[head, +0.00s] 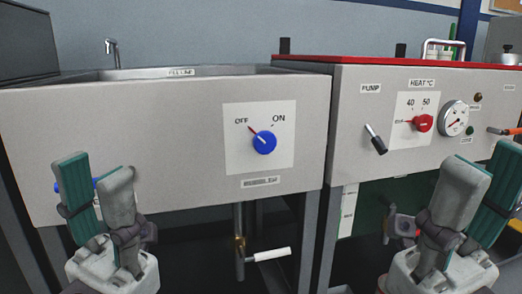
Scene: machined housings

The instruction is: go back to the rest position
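My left gripper (95,168) is at the lower left in the head view, its fingers pointing up in front of the sink unit. Its fingers, one showing a teal pad and one grey, stand apart with nothing seen held between them. My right gripper (486,160) is at the lower right, in front of the pump and heater unit. Its grey finger partly overlaps its teal-padded finger in the view, and no held object shows. Both grippers appear clear of the panels, though the exact distance is hard to tell.
The sink unit (180,115) has a blue OFF/ON knob (264,142). Another blue part (75,184) is partly hidden behind my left gripper. The right unit (345,140) carries a black pump lever (376,138), red heat knob (423,123) and gauge (454,118). A white-handled valve (270,254) sits below.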

